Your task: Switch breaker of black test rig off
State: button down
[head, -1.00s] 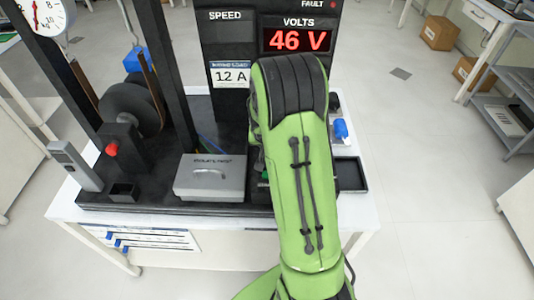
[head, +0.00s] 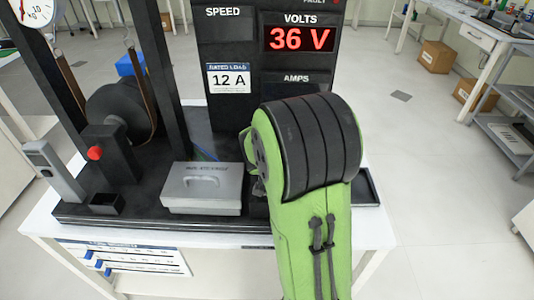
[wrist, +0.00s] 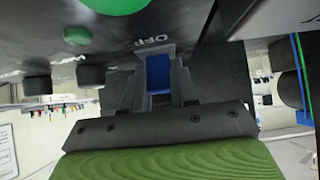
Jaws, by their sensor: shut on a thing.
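The black test rig (head: 222,115) stands on a white table, its display reading 36 V in red. In the wrist view my gripper (wrist: 156,58) is shut on a blue part, seemingly the breaker lever (wrist: 158,73), which shows between the two grey fingers. The fingers are close against the dark panel beside an OFF label (wrist: 150,42). How far the lever is tilted cannot be told. In the head view my green arm hides the gripper and the breaker.
A grey lidded box (head: 203,187) sits left of my arm on the rig base. A red button (head: 95,153) is farther left, and a black tray (head: 366,188) lies right. Green round parts (wrist: 77,36) and black knobs (wrist: 90,75) are near the fingers.

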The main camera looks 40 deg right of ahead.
jog(key=c, duration=0.9)
grip_release()
jog(key=p+v, duration=0.3)
jog(key=v, duration=1.2)
jog(key=shift+s+a+r+p, duration=0.25)
jog(key=shift+p, duration=0.15)
jog(key=s+a+r+n+y+p, duration=0.2)
jog(key=s+a+r+p, duration=0.1)
jog(key=s+a, duration=0.1)
jog(key=s+a+r+n+g+y+p, duration=0.1)
jog(key=s+a+r+n+y+p, duration=0.1)
jog(key=s+a+r+n+p, duration=0.1)
jog(key=s+a+r+n+g+y+p, duration=0.1)
jog(key=s+a+r+n+p, duration=0.1)
jog(key=s, duration=0.5)
jog(key=shift+s+a+r+y+p, duration=0.2)
jog(key=shift+a+r+p, duration=0.1)
jog(key=shift+a+r, duration=0.55)
jog(key=shift+s+a+r+y+p, duration=0.25)
jog(key=shift+a+r, duration=0.3)
jog(key=shift+a, duration=0.5)
